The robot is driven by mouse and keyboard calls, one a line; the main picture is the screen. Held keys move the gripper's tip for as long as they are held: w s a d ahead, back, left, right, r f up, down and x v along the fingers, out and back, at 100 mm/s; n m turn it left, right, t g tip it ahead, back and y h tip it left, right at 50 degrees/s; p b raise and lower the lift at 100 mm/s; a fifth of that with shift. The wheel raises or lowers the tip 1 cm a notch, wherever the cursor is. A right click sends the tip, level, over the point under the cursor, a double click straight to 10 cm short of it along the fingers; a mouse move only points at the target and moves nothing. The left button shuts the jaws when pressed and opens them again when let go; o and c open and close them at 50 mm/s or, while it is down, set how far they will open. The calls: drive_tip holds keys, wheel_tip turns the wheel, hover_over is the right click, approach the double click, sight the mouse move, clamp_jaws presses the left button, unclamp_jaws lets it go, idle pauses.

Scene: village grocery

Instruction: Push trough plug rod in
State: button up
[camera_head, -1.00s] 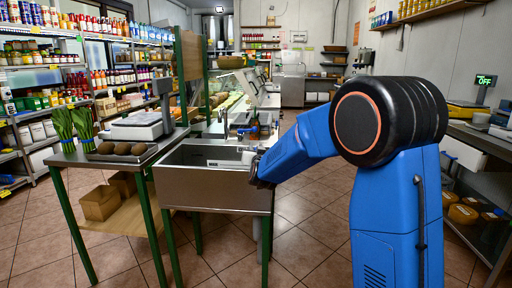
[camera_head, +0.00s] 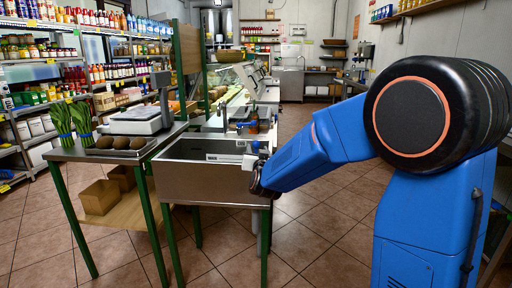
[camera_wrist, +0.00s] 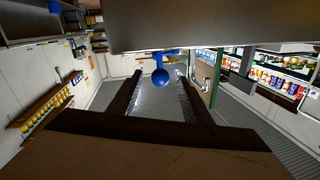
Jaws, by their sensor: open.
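The steel trough (camera_head: 212,183) stands on green legs in the middle of the head view. In the wrist view its grey side spans the top. The plug rod shows there as a blue ball knob (camera_wrist: 160,77) with a blue part behind it, close to the trough's edge. My gripper (camera_wrist: 158,88) is open; its two dark fingers lie left and right of the knob, with gaps on both sides. Contact is not visible. In the head view my gripper (camera_head: 258,182) is a small dark shape at the trough's right front corner. The rod's lower end is hidden.
A green-legged table left of the trough carries a scale (camera_head: 143,119), a tray of brown items (camera_head: 121,146) and leafy bunches (camera_head: 74,121). A cardboard box (camera_head: 99,197) sits on its lower shelf.

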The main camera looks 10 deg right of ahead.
drive_tip(key=s+a, duration=0.1)
drive_tip(key=s, duration=0.7)
drive_tip(key=shift+s, duration=0.3)
idle(0.3)
drive_tip(key=s+d+f+n+g, duration=0.1)
drive_tip(key=s+d+f+g, duration=0.2)
drive_tip(key=s, duration=1.1)
drive_tip(key=s+d+f+n+g+y, duration=0.1)
drive_tip(key=s+d+f+g, duration=0.2)
drive_tip(key=s, duration=1.1)
drive_tip(key=s+d+f+n+g+y, duration=0.1)
drive_tip(key=s+d+f+g, duration=0.2)
drive_tip(key=s, duration=1.1)
wheel_tip(320, 180, down, 2)
drive_tip(key=g, duration=0.4)
drive_tip(key=shift+n, duration=0.3)
drive_tip(key=shift+w, duration=0.1)
